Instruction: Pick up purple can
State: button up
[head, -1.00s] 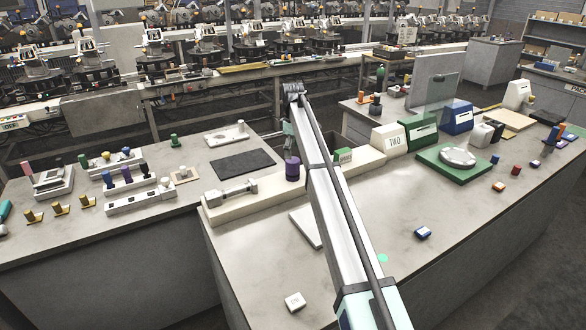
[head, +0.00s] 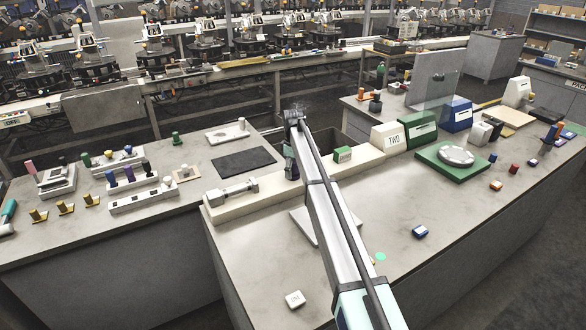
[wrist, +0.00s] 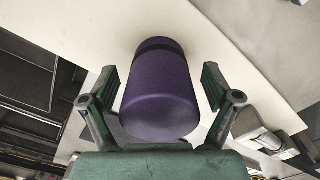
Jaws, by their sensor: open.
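The purple can (wrist: 160,95) has a dark band near its far end and sits between the two fingers of my gripper (wrist: 159,88) in the wrist view. The fingers are open, one on each side, with a visible gap at least on the right. The can rests on a pale cream surface. In the head view my gripper (head: 291,166) is over the long cream ledge and hides the can there.
A metal fixture (head: 238,190) lies on the ledge left of my gripper, and a green block (head: 342,154) stands to the right. White bin TWO (head: 388,138) is farther right. A white block (head: 294,299) and a blue block (head: 420,231) lie on the table.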

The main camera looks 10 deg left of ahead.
jog(key=c, duration=1.4)
jog(key=shift+c, duration=0.2)
jog(key=shift+r, duration=0.15)
